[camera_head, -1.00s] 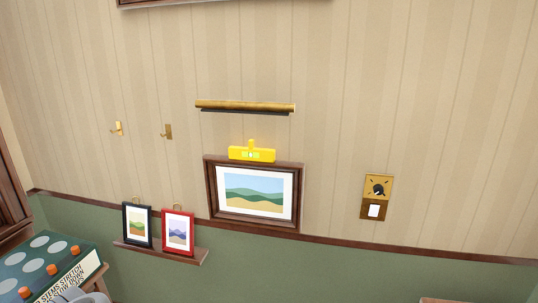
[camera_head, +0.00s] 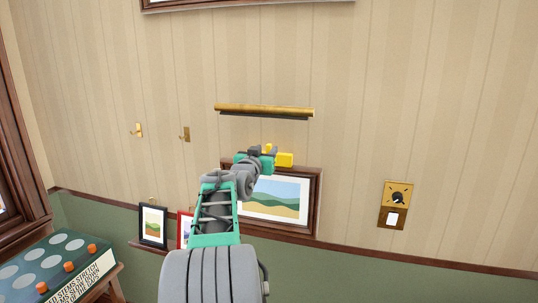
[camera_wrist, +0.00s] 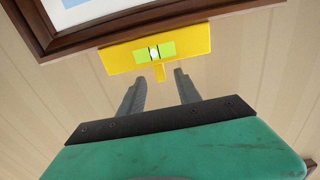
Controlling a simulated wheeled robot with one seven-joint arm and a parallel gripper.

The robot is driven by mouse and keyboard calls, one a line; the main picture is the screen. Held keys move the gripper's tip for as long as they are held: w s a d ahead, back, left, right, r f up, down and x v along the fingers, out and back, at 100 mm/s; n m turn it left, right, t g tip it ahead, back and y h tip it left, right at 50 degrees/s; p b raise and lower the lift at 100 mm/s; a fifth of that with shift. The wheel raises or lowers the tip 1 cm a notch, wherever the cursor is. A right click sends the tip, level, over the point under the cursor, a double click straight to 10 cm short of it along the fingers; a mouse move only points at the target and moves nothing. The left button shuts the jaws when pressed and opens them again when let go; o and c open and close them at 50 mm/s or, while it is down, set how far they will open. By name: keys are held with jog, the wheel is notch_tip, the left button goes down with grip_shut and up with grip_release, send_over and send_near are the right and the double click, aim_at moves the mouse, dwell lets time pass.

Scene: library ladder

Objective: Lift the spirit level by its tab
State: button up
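The yellow spirit level (camera_head: 285,160) rests on top of the landscape picture frame (camera_head: 315,195), partly hidden by my arm in the head view. In the wrist view the level (camera_wrist: 118,59) appears upside down along the frame edge (camera_wrist: 95,38), its green vial in the middle. Its small yellow tab (camera_wrist: 160,73) points toward my gripper. My gripper (camera_wrist: 162,82) is open, one grey finger on each side of the tab's line, with the tab at about fingertip depth. No contact shows. In the head view my gripper (camera_head: 260,157) is at the level.
A brass picture light (camera_head: 265,110) sticks out from the wall just above. Two brass hooks (camera_head: 185,134) are at left. Small framed pictures (camera_head: 153,226) stand on a ledge below. A brass switch plate (camera_head: 396,205) is at right.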

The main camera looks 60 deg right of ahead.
jog(key=d, duration=0.2)
jog(key=shift+w+d, duration=0.3)
jog(key=shift+d, duration=0.1)
jog(key=shift+a, duration=0.1)
jog(key=shift+c, duration=0.2)
grip_shut()
